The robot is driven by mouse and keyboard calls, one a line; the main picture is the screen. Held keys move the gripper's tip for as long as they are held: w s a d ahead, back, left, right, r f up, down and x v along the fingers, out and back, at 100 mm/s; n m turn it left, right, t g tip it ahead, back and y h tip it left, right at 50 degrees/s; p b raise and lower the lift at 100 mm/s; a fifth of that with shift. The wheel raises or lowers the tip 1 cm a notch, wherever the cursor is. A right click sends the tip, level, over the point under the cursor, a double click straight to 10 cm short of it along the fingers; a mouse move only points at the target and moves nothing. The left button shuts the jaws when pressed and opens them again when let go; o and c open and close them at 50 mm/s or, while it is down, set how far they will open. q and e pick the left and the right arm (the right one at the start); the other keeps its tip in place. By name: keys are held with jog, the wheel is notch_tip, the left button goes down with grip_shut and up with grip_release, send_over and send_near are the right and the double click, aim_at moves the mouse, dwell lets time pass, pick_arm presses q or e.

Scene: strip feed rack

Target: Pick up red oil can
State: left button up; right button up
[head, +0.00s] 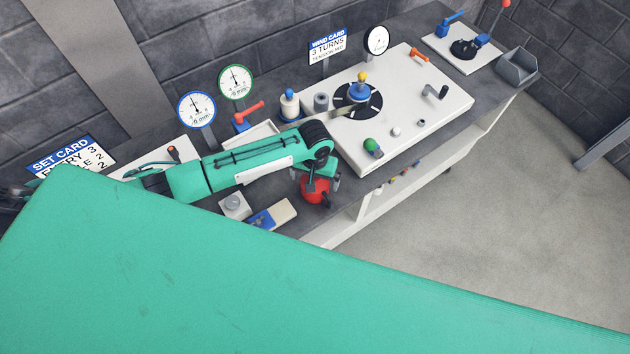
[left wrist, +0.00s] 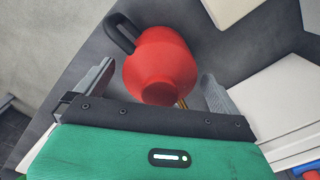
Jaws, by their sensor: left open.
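The red oil can (head: 316,190) stands on the dark bench top near its front edge, partly hidden by my left gripper in the head view. In the left wrist view the red oil can (left wrist: 160,68) has a round red body and a black loop handle at its upper left. My left gripper (head: 320,182) is over the can from above. In the left wrist view my left gripper (left wrist: 158,88) is open, with one finger on each side of the can. I cannot tell whether either finger touches it. My right gripper is not in view.
A white plate (head: 440,110) with a dial, knobs and a crank lies right of the can. Round gauges (head: 197,108) stand behind. Floor (head: 480,220) is clear at right.

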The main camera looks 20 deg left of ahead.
pick_arm(q)
jog(key=shift+f, duration=1.05)
jog(key=c, duration=1.3)
jog(key=shift+o, duration=0.2)
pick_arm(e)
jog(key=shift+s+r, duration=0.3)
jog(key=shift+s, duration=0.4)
pick_arm(q)
jog(key=shift+r, duration=0.2)
